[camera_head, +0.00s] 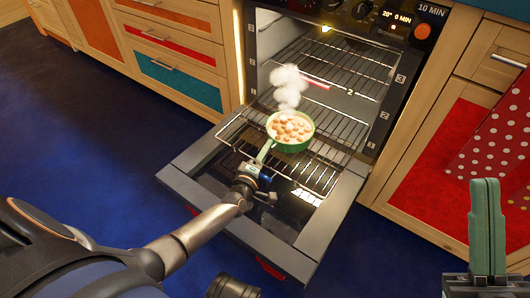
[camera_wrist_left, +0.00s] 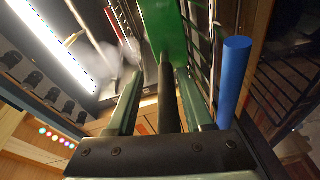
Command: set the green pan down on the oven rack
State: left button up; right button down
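The green pan (camera_head: 291,145), full of round pale-brown pieces, is upright over the front part of the oven rack (camera_head: 325,167) and appears to rest on it. Its handle (camera_head: 265,151) points toward me. My left gripper (camera_head: 259,168) is at the handle's near end. In the left wrist view, the fingers of my left gripper (camera_wrist_left: 158,75) stand apart on either side of the handle (camera_wrist_left: 168,98), with a visible gap. The pan's underside contact is hidden. My right gripper (camera_head: 488,225) is at the lower right, its fingers together, upright and empty, far from the pan.
The oven door (camera_head: 190,185) is folded down below the rack. Steam (camera_head: 288,86) rises from the pan. An upper rack (camera_head: 345,62) sits inside the oven. Drawers and cabinets flank the oven; a red dotted cloth (camera_head: 495,140) hangs at right. Blue floor is free at left.

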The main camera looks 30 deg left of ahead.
pick_arm(q)
jog(key=shift+o, duration=0.6)
jog(key=shift+f, duration=0.1)
jog(key=shift+s+f, duration=0.2)
jog(key=shift+f, duration=0.25)
jog(key=s+d+r+p, duration=0.1)
jog(key=s+p, duration=0.4)
jog(key=s, duration=0.7)
jog(key=shift+r, duration=0.45)
pick_arm(e)
jog(key=shift+m, duration=0.3)
jog(key=r, duration=0.5)
jog(key=shift+s+d+r, duration=0.15)
jog(key=shift+d+r, duration=0.1)
jog(key=shift+d, duration=0.05)
pick_arm(q)
jog(key=shift+s, duration=0.15)
